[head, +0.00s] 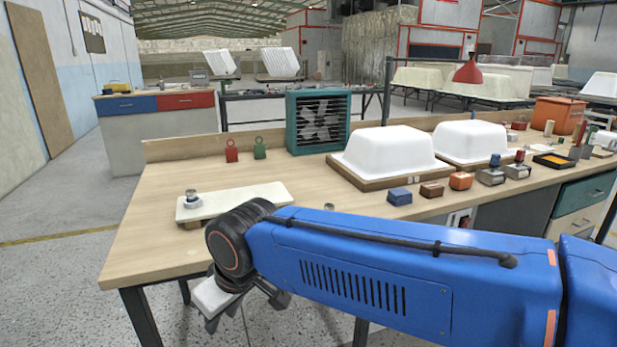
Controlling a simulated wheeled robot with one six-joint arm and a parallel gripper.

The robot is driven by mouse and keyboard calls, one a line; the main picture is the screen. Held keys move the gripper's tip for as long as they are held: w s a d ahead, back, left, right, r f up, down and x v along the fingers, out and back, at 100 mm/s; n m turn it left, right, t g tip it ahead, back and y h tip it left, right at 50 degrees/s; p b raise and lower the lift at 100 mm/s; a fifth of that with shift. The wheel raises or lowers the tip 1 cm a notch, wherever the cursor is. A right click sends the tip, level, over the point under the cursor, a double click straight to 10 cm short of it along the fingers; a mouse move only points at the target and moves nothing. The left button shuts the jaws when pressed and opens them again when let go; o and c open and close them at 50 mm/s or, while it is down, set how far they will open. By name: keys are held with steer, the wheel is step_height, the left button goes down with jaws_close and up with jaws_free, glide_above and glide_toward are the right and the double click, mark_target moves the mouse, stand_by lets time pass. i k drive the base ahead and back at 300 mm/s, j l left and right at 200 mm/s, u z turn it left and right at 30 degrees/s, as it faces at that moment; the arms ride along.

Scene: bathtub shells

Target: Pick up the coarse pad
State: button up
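Three small blocks that look like pads sit in a row near the front edge of the wooden bench: a blue block (400,196), a brown block (431,190) and an orange block (461,180). I cannot tell from their surfaces which one is the coarse pad. My gripper (228,310) hangs low at the front left of the bench, below the top's front edge, well to the left of the blocks. It points downward and touches none of them. Its fingers are small and partly hidden by the wrist, so their opening is unclear.
Two white tub shells (390,150) (473,141) stand behind the blocks. A teal fan heater (318,122) and red and green tags (232,151) (260,148) stand at the back. A pale board (245,198) lies at left. Stamp-like tools (491,172) stand right of the blocks.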

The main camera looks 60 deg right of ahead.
mark_target(433, 190)
steer(key=z, duration=2.35)
